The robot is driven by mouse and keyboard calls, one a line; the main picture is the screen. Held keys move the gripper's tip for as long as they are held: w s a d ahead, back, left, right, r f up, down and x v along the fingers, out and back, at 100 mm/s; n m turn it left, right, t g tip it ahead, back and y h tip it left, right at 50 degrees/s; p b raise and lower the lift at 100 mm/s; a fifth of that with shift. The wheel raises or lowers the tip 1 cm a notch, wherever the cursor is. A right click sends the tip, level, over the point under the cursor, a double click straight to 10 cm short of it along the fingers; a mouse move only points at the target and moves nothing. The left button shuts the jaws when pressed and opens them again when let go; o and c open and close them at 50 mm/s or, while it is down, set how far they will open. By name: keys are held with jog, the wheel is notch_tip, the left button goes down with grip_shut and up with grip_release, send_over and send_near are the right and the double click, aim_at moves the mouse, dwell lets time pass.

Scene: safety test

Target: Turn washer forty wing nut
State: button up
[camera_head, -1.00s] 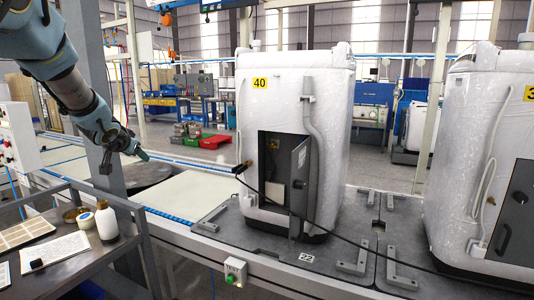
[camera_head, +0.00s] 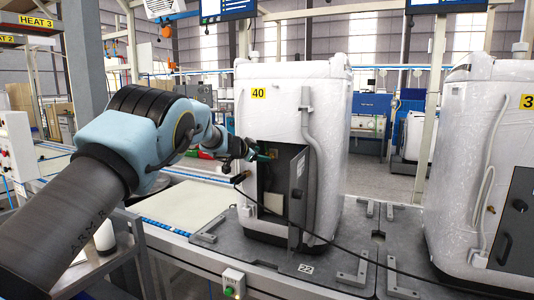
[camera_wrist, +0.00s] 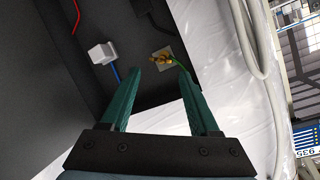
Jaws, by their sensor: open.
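Washer forty (camera_head: 270,110) is a white, film-wrapped machine with a yellow 40 label, upright on a dark platform. Its lower front has a dark opening with a grey door (camera_head: 298,185) standing open. My gripper (camera_head: 264,156) is at the upper part of this opening, reaching in from the left. In the wrist view my gripper (camera_wrist: 160,76) has its green fingers spread with nothing between them. In the head view the nut cannot be made out.
A white connector (camera_wrist: 102,52) with a blue wire is left of the nut in the wrist view. A grey hose (camera_head: 312,130) runs down the washer's front. A black cable (camera_head: 285,220) crosses before it. Another wrapped washer (camera_head: 460,130) stands at right. The conveyor (camera_head: 185,205) at left is clear.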

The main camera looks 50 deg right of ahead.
aim_at(269, 155)
jog(key=p+x, duration=0.2)
jog(key=x, duration=0.2)
jog(key=shift+w+d+p, duration=0.15)
jog(key=shift+d+p, duration=0.05)
jog(key=shift+p, duration=0.1)
jog(key=shift+d+f+p, duration=0.2)
jog(key=shift+d+p, duration=0.1)
jog(key=shift+d, duration=0.2)
jog(key=shift+c, duration=0.2)
grip_shut()
